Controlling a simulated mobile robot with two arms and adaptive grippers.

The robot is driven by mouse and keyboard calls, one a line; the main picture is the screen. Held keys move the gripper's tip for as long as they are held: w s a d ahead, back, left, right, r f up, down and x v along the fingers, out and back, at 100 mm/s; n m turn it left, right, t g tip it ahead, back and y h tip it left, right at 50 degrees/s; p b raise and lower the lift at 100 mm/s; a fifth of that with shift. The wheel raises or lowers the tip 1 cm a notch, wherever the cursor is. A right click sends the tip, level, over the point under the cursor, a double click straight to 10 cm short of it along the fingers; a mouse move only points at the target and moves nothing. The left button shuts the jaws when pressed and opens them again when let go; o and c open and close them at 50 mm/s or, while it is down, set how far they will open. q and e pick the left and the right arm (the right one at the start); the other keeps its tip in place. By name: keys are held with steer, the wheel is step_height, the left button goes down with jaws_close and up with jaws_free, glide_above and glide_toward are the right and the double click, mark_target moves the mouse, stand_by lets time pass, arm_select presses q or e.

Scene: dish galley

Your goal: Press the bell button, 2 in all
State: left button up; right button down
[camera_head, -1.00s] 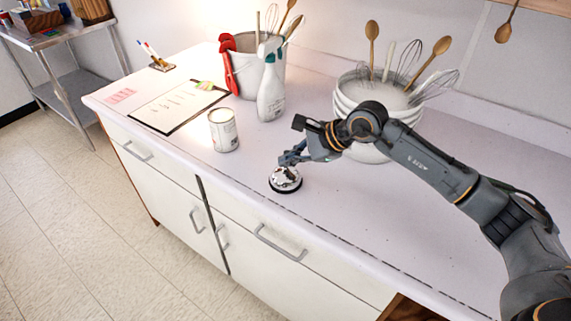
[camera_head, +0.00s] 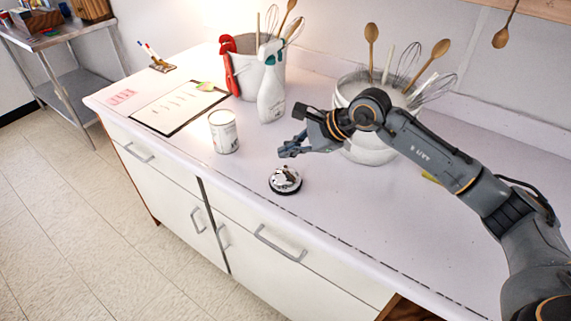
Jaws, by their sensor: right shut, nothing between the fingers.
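The bell (camera_head: 285,181) is a small silver dome on a dark round base. It stands upright on the white counter near its front edge. My right gripper (camera_head: 285,153) is shut and empty. It is above and behind the bell in the picture, with a visible gap between the fingertips and the dome. The top of the bell shows dark and bright patches, and its button is too small to make out clearly. My left gripper is not in view.
A can (camera_head: 223,132) stands left of the bell. A spray bottle (camera_head: 271,88), a utensil bucket (camera_head: 243,72) and a clipboard (camera_head: 180,106) are farther back. A white pot (camera_head: 366,150) with whisks and spoons stands behind my right arm. The counter (camera_head: 330,215) in front of the bell is clear.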

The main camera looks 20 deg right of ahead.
step_height(320, 180, up, 3)
steer(key=shift+r+p, duration=0.2)
steer(key=shift+p, duration=0.35)
stand_by(0.4)
